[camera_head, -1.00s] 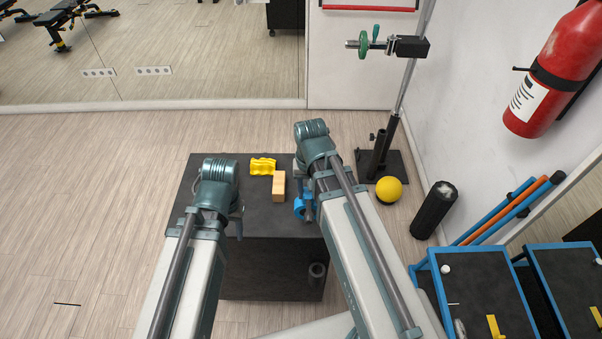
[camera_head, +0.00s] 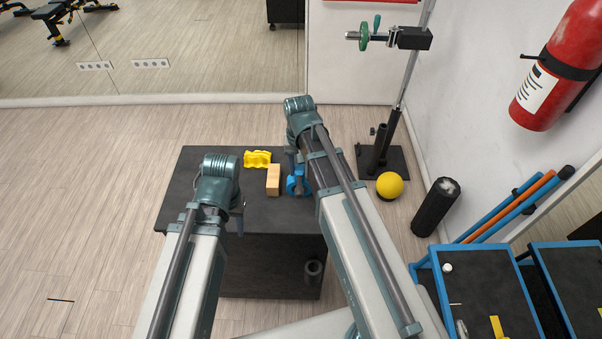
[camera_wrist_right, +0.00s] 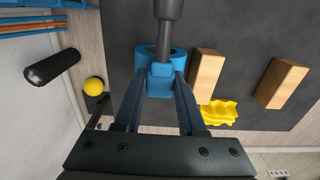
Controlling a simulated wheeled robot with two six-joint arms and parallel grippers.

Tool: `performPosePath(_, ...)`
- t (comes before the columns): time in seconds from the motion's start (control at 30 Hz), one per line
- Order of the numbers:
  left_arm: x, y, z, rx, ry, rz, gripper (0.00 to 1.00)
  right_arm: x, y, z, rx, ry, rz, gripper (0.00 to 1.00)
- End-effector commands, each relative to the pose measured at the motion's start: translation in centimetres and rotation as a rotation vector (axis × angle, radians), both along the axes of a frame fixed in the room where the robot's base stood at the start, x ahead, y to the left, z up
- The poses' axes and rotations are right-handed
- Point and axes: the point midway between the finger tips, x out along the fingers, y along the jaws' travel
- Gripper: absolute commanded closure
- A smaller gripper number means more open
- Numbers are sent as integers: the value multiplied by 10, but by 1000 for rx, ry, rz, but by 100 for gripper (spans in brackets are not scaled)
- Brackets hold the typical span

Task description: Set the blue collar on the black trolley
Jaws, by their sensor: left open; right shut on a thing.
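The blue collar (camera_head: 297,183) is a ring with a block-like lug; it also shows in the right wrist view (camera_wrist_right: 161,76). My right gripper (camera_head: 294,168) is shut on the collar, its two fingers (camera_wrist_right: 160,85) on either side of the lug. The collar is over the dark top of the black trolley (camera_head: 265,218); I cannot tell whether it touches. The trolley top fills much of the right wrist view (camera_wrist_right: 225,30). My left gripper (camera_head: 239,218) is open over the trolley's left part, its fingers mostly hidden behind the wrist.
A wooden block (camera_head: 273,181) and a yellow piece (camera_head: 257,159) are on the trolley near the collar. The right wrist view shows a second wooden block (camera_wrist_right: 284,83). A yellow ball (camera_head: 390,185) and black roller (camera_head: 435,207) are right.

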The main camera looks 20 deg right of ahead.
Motion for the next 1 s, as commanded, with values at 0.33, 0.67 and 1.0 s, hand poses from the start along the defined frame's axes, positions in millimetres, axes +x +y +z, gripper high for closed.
performPosePath(0.33,0,0,-3,0,0,0,50,0,0,-3,0,0,0,100)
performPosePath(0.67,0,0,-4,0,0,0,50,0,0,-4,0,0,-1,31)
performPosePath(1.0,0,0,0,0,0,0,50,0,0,0,0,0,-1,31)
